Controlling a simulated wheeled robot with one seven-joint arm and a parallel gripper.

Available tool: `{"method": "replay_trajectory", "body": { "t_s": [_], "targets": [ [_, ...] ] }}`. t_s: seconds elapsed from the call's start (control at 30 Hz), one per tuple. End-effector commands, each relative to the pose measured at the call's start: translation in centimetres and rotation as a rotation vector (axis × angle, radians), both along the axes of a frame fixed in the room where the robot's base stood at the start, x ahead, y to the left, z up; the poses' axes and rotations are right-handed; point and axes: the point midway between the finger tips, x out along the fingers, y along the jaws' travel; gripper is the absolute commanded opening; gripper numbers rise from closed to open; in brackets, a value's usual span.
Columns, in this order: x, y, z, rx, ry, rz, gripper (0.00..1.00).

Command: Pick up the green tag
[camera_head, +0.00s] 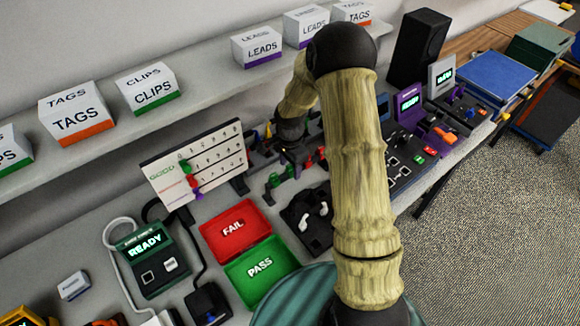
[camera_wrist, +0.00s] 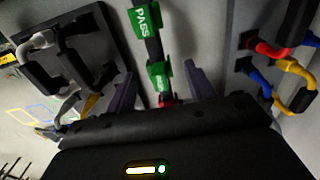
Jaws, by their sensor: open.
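In the wrist view, a green tag marked PASS (camera_wrist: 146,18) hangs on a dark upright strip. A second green tag (camera_wrist: 159,72) is lower on the same strip, with a red tag (camera_wrist: 167,101) below it. My gripper (camera_wrist: 160,72) is open, its two dark fingers on either side of the strip near the lower green tag. I cannot tell whether a finger touches it. In the head view, small green pieces (camera_head: 273,182) show left of my arm, which hides part of that area.
A dark board with cable clips (camera_wrist: 85,55) is left of the fingers, and red, yellow and blue cables (camera_wrist: 285,65) are on the right. Red FAIL (camera_head: 232,228) and green PASS (camera_head: 262,268) trays lie in front. A white board (camera_head: 196,160) stands behind them.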

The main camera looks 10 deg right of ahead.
Motion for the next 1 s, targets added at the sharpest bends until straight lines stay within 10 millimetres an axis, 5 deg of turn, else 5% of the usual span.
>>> {"method": "replay_trajectory", "body": {
  "t_s": [0.63,0.87,1.0],
  "targets": [
    [0.03,0.03,-0.81,0.001,-0.002,0.0,0.54],
    [0.03,0.03,-0.8,0.001,-0.002,0.0,0.08],
    [0.03,0.03,-0.8,0.001,-0.002,0.0,0.06]
  ]
}}
